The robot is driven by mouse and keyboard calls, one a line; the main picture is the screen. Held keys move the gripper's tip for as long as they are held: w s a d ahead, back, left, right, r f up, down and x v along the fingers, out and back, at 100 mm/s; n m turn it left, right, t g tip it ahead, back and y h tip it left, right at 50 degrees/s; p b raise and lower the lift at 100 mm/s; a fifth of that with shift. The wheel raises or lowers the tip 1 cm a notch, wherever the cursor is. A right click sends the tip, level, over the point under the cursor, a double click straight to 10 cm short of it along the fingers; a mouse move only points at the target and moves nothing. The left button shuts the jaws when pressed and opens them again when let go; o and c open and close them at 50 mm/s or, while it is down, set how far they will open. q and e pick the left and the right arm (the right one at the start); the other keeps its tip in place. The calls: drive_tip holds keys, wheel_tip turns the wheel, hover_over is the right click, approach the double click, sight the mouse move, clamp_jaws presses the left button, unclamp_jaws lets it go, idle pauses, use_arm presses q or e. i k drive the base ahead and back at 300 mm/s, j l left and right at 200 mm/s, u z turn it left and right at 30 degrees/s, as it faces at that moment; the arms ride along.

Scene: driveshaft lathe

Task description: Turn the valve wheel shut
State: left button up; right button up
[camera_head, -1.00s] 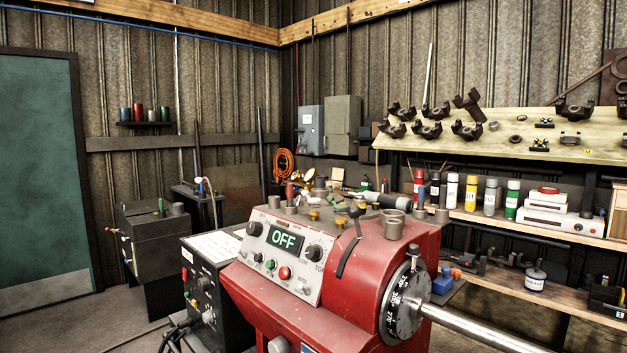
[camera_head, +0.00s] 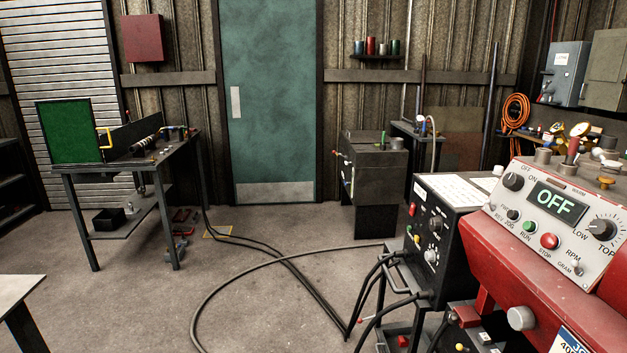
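I cannot make out a valve wheel in this view. Small round gauges with yellowish rims (camera_head: 578,131) stand at the right behind the red lathe, partly hidden by it; I cannot tell whether a valve belongs to them. Neither of my grippers is in view.
The red lathe (camera_head: 520,262), its panel (camera_head: 556,212) reading OFF, fills the right front. A black welder-like box (camera_head: 425,235) stands beside it. Cables (camera_head: 275,262) loop over the open floor. A dark workbench (camera_head: 130,162) stands left, a dark cabinet (camera_head: 373,165) near the green door (camera_head: 268,90).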

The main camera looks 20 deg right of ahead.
sight(593, 136)
drive_tip(key=i+z, duration=0.1)
drive_tip(key=i, duration=1)
drive_tip(key=i+j, duration=0.2)
drive_tip(key=i, duration=0.9)
drive_tip(key=i+z, duration=0.2)
drive_tip(key=i, duration=0.85)
drive_tip(key=i+z, duration=0.2)
drive_tip(key=i, duration=0.85)
drive_tip(key=i+l+z, duration=0.1)
drive_tip(key=i+z, duration=0.75)
drive_tip(key=i+j+z, duration=0.2)
drive_tip(key=z, duration=0.25)
drive_tip(key=i+l+z, duration=0.2)
drive_tip(key=i+z, duration=1.05)
drive_tip(key=z, duration=0.15)
drive_tip(key=i+z, duration=0.35)
drive_tip(key=i, duration=0.2)
drive_tip(key=i+j+z, duration=0.2)
drive_tip(key=i+z, duration=0.15)
drive_tip(key=i, duration=0.2)
